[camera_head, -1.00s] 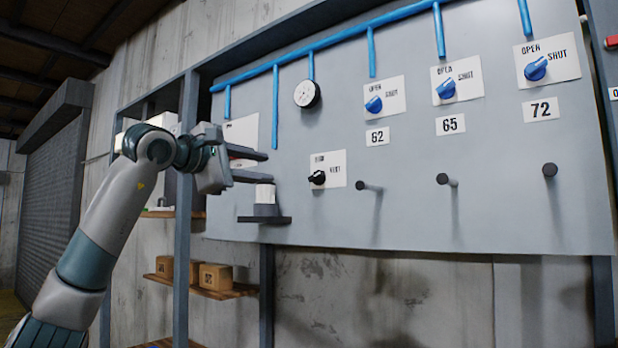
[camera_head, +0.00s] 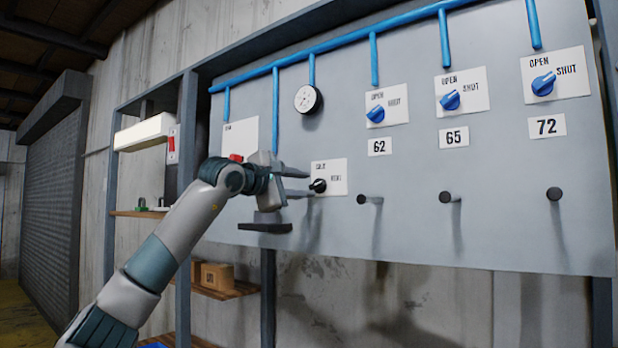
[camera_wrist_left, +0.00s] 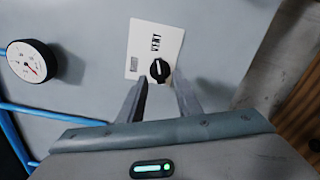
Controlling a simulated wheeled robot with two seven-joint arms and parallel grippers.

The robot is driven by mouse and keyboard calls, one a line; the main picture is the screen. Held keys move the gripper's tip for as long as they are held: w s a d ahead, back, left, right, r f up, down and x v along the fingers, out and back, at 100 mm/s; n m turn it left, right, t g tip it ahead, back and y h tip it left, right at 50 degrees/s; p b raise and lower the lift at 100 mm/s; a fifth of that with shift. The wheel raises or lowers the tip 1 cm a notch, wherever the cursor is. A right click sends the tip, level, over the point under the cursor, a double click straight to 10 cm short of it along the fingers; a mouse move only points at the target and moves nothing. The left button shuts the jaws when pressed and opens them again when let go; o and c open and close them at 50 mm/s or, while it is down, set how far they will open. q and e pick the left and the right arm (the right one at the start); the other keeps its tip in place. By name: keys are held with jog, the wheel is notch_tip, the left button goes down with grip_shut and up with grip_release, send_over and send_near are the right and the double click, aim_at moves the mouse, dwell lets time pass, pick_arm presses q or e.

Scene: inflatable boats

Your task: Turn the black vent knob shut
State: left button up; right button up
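The black vent knob (camera_head: 318,186) sits on a white plate (camera_head: 334,170) low on the grey panel. In the left wrist view the knob (camera_wrist_left: 160,70) has a small white mark, and its plate reads VENT beside a second, unreadable label. My left gripper (camera_head: 307,183) is open, its two fingers pointing at the panel just left of the knob. In the left wrist view the knob lies ahead of the gap between the fingertips (camera_wrist_left: 162,88); I cannot tell whether they touch it. My right gripper is out of view.
Blue valve knobs (camera_head: 376,114) numbered 62, 65 and 72 are to the right, with black pegs (camera_head: 445,197) below them. A round gauge (camera_head: 308,99) hangs above the vent plate. A small dark shelf (camera_head: 265,228) juts out below my gripper.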

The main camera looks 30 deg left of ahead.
aim_at(318, 185)
pick_arm(q)
jog(key=shift+w+d+p, duration=0.1)
jog(key=shift+w+p, duration=0.25)
jog(key=shift+w, duration=1.05)
grip_shut()
